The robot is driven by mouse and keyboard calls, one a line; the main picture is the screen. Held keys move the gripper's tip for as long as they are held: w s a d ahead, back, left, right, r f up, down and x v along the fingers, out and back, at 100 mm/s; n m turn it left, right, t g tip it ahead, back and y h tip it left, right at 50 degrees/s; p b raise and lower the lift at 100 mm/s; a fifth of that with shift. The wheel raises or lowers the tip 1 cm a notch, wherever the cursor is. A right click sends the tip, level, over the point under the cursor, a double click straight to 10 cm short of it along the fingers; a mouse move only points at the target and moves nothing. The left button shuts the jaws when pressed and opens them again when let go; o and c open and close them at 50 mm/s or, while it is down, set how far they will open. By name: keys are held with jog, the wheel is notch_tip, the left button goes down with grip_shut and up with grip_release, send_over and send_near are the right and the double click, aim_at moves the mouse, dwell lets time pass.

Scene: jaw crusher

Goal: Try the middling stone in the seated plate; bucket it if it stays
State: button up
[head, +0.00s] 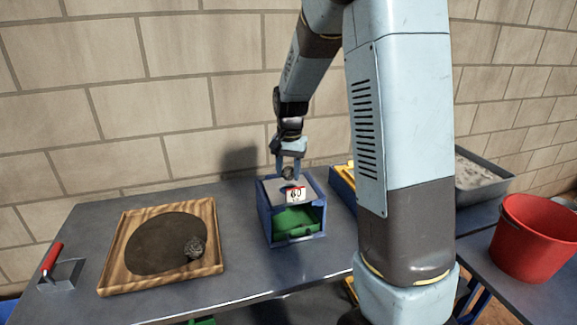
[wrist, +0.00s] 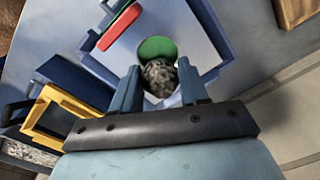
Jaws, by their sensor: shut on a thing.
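My gripper (head: 289,168) is shut on a rough grey stone (head: 288,173) and holds it over the blue stand. In the wrist view the stone (wrist: 160,76) sits between the two fingers and partly covers the plate's round hole, through which green (wrist: 154,47) shows. The seated plate (head: 272,187) is pale grey, lies on top of the blue stand (head: 264,218) and carries a label reading 60 (head: 296,194). A green drawer or bin (head: 296,222) sits low inside the stand. A red bucket (head: 539,238) stands at the right.
A wooden tray (head: 108,277) at the left holds a dark patch and another grey stone (head: 195,247). Yellow-framed plates (wrist: 45,115) stand beside the blue stand. A grey gravel bin (head: 482,184) is at the back right.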

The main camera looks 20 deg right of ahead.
aim_at(289, 178)
jog(key=shift+f, duration=1.6)
jog(key=o, duration=1.2)
jog(key=shift+r, duration=0.1)
notch_tip(289, 178, up, 14)
jog(key=shift+s+d+f, duration=0.1)
jog(key=shift+d+f, duration=0.05)
jog(key=shift+f, duration=0.1)
